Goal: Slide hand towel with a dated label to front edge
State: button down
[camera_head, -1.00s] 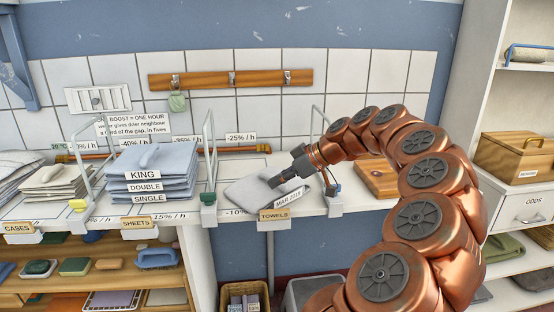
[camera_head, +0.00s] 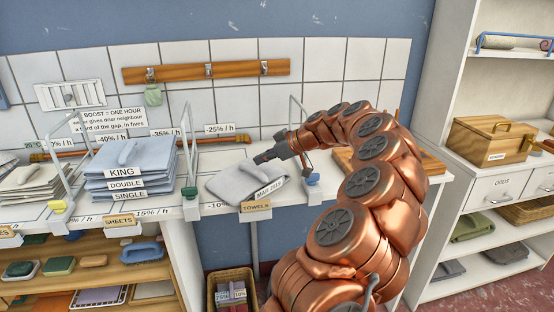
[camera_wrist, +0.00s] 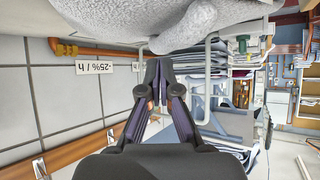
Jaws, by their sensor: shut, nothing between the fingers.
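The grey hand towel (camera_head: 228,184) lies folded on the white shelf, in the bay behind the tan TOWELS tag (camera_head: 256,207). Its white label (camera_head: 270,188) reads MAR 2018 and sits along its front right side, near the shelf's front edge. My gripper (camera_head: 256,161) is shut and empty over the back part of the towel, away from the label. In the wrist view, which is upside down, my shut fingertips (camera_wrist: 158,64) show close to fuzzy grey cloth (camera_wrist: 205,22). I cannot tell whether they touch it.
Wire dividers flank the towel bay, the left one (camera_head: 187,150) beside a stack of blue sheets (camera_head: 130,165). A wooden board (camera_head: 425,163) lies right of the bay, partly behind my arm. A basket (camera_head: 232,285) stands below the shelf.

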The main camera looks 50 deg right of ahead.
aim_at(249, 175)
jog(key=shift+w+a, duration=0.3)
jog(key=shift+w, duration=0.5)
jog(key=shift+w+f+p, duration=0.1)
jog(key=shift+f+p, duration=0.1)
jog(key=shift+p, duration=0.1)
jog(key=shift+f+b, duration=0.45)
jog(key=shift+f, duration=0.05)
jog(key=shift+f+b, duration=0.1)
jog(key=shift+b, duration=0.3)
